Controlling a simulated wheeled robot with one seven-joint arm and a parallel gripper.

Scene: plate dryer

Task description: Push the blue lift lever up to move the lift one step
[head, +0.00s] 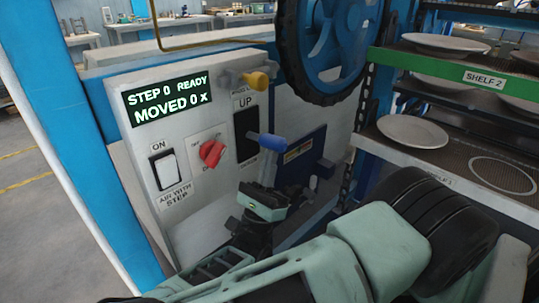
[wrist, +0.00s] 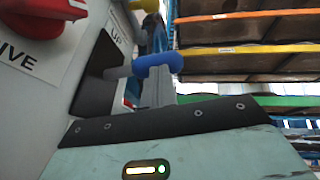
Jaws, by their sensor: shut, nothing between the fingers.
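The blue lift lever (head: 269,142) sticks out of a dark slot below the "UP" label on the white control panel (head: 190,225). Its rounded blue knob also shows in the wrist view (wrist: 160,63). My gripper (head: 268,168) is shut and empty, its fingers pointing up just under the lever. In the wrist view the fingertips (wrist: 158,82) are right below the knob; I cannot tell whether they touch it. The display (head: 167,98) reads "STEP 0 READY" and "MOVED 0 x".
A yellow knob (head: 257,80) sits above the lever. A red rotary knob (head: 212,153) and a white rocker switch (head: 166,171) marked "ON" are to the left. A blue wheel (head: 330,40) is at the upper right. Shelves with plates (head: 415,133) stand at the right.

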